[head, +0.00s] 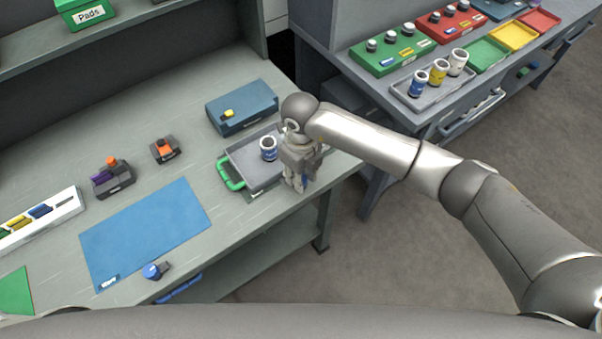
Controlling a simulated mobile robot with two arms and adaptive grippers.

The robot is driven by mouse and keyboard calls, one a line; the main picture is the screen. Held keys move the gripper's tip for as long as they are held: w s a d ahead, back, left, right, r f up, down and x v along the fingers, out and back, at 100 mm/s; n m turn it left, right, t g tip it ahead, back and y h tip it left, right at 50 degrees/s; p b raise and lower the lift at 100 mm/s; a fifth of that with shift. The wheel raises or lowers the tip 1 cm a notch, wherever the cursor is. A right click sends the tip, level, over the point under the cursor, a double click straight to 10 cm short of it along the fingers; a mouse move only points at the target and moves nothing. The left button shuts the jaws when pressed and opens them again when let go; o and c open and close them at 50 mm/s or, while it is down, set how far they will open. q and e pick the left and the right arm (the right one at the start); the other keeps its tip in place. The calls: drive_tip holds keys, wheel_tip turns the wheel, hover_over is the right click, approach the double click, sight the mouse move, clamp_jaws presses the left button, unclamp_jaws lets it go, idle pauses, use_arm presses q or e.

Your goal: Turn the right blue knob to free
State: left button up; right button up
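A blue knob (152,271) on a small dark base sits at the bench's front edge, below the blue mat. My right gripper (295,184) points down at the right front edge of the bench, beside the grey tray (240,173). A small patch of blue (304,181) shows at its fingers, and this may be a second blue knob; the fingers and wrist hide most of it. I cannot tell whether the fingers touch it or how far they are closed. My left gripper is not in view.
The tray has a green handle (230,173) and holds a white-and-blue jar (268,148). A blue box (242,108) with a yellow button stands behind it. The blue mat (146,232) is bare. Another bench at the right holds a jar tray (432,94) and coloured bins.

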drive_tip(key=m+b, duration=0.2)
drive_tip(key=m, duration=0.1)
drive_tip(key=shift+f+m, duration=0.1)
drive_tip(key=shift+m, duration=0.3)
drive_tip(key=m+b, duration=0.2)
drive_tip(key=m, duration=0.3)
drive_tip(key=m+b, duration=0.1)
drive_tip(key=m, duration=0.4)
drive_tip(key=shift+m+b, duration=0.5)
drive_tip(key=shift+m, duration=1.5)
drive_tip(key=o, duration=1)
